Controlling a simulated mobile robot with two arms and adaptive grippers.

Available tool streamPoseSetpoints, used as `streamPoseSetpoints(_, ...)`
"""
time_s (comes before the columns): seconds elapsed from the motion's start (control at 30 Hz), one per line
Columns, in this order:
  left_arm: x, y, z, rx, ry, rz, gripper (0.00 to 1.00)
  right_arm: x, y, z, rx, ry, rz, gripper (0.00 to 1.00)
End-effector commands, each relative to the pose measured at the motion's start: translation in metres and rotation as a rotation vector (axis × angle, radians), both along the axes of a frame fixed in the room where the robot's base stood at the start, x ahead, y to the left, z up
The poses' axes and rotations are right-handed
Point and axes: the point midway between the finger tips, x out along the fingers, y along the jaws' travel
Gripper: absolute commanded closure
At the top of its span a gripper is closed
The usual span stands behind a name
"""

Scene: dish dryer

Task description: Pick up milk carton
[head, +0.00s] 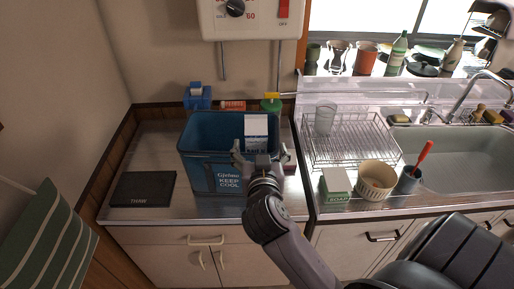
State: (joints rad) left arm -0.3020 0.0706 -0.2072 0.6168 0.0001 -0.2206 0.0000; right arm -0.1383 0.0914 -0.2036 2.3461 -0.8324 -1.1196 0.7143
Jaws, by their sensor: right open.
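The milk carton (256,125) is white with a blue label. It stands upright and rises above the rim of the blue "KEEP COOL" box (205,168), at the box's right side. Whether it stands inside the box or behind its front wall cannot be fully seen, since its lower part is hidden. My right gripper (258,150) is open, with its fingers pointing away from me and spread to either side of the carton's lower visible part. I cannot tell whether they touch it. My left gripper is not in view.
A black "THAW" board (143,188) lies left of the box. Blue, orange and green items stand behind it. To the right are a wire dish rack (350,138), a soap box (335,184), a bowl (376,178), a cup with a red handle (409,180) and the sink (455,160).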

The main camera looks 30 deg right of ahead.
Motion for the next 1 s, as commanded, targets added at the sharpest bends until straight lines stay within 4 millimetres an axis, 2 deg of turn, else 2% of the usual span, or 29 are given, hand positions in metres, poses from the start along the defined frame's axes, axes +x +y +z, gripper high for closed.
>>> streamPoseSetpoints(0.07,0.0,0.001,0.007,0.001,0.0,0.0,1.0,0.012,-0.008,0.002,-0.005,-0.003,-0.005,0.18)
streamPoseSetpoints(0.4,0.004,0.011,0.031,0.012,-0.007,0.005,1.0,0.073,-0.046,-0.013,-0.005,0.001,-0.001,0.18)
streamPoseSetpoints(0.5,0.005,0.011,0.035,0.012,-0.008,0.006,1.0,0.086,-0.053,-0.017,-0.004,0.001,0.0,0.18)
streamPoseSetpoints(0.77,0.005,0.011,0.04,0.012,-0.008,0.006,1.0,0.1,-0.061,-0.023,-0.002,0.001,-0.001,0.18)
streamPoseSetpoints(1.0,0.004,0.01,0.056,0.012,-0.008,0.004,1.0,0.124,-0.075,-0.033,-0.005,0.003,-0.001,0.18)
